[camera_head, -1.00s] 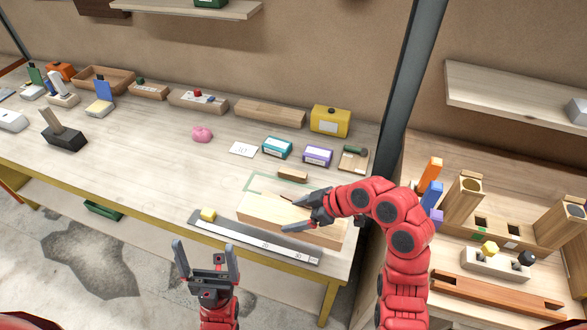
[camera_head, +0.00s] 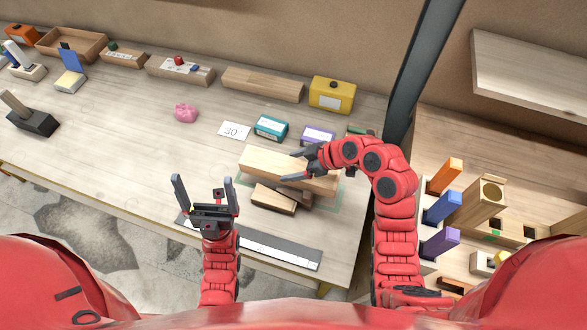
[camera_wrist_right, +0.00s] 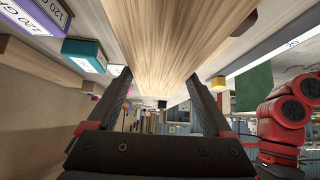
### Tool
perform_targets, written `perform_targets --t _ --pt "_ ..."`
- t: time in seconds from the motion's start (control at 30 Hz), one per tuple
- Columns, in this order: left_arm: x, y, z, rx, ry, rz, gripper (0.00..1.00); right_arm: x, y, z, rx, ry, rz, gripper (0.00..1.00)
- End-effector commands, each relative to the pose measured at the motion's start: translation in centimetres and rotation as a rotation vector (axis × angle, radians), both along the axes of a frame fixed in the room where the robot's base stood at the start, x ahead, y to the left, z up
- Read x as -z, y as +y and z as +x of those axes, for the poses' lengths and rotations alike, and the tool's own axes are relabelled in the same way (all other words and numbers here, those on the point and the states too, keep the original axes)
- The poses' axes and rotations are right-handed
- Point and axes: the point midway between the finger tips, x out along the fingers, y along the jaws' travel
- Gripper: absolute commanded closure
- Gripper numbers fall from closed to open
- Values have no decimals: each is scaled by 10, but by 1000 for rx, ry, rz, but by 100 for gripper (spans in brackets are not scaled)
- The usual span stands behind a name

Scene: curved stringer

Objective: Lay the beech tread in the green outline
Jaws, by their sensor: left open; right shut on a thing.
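The beech tread (camera_head: 262,163), a long pale board, is held by my right gripper (camera_head: 287,167) near its right half. In the right wrist view the tread (camera_wrist_right: 175,40) fills the space between the fingers. It appears raised above the table; the exact gap cannot be told. The green outline (camera_head: 336,197) shows only in part, at the tread's right and below it; the rest is hidden. A small wooden block (camera_head: 273,199) sits in front of the tread. My left gripper (camera_head: 203,180) is open and empty, left of the block and above the table's front.
A grey ruler strip (camera_head: 270,246) lies along the front edge. Behind the tread are a 30° card (camera_head: 234,131), a teal box (camera_head: 270,127), a purple box (camera_head: 318,134) and a yellow box (camera_head: 332,93). The table left of the pink lump (camera_head: 186,113) is mostly clear.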

Motion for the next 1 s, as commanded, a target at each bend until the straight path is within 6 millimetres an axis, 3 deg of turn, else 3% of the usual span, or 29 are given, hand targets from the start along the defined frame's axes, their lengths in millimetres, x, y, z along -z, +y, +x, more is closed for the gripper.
perform_targets --t 0.3,0.63,0.67,0.73,1.0 --pt "-16 0 0 0 0 0 3 37 0 -1 1 2 0 100" --pt "-12 0 0 0 0 0 3 40 0 0 1 -1 0 100" --pt "-13 0 0 0 0 0 3 40 -1 0 2 0 -1 12" --pt "-13 0 0 0 0 0 3 40 -1 0 1 1 -2 0" --pt "-17 0 0 0 0 0 3 37 -1 0 1 1 -2 0"
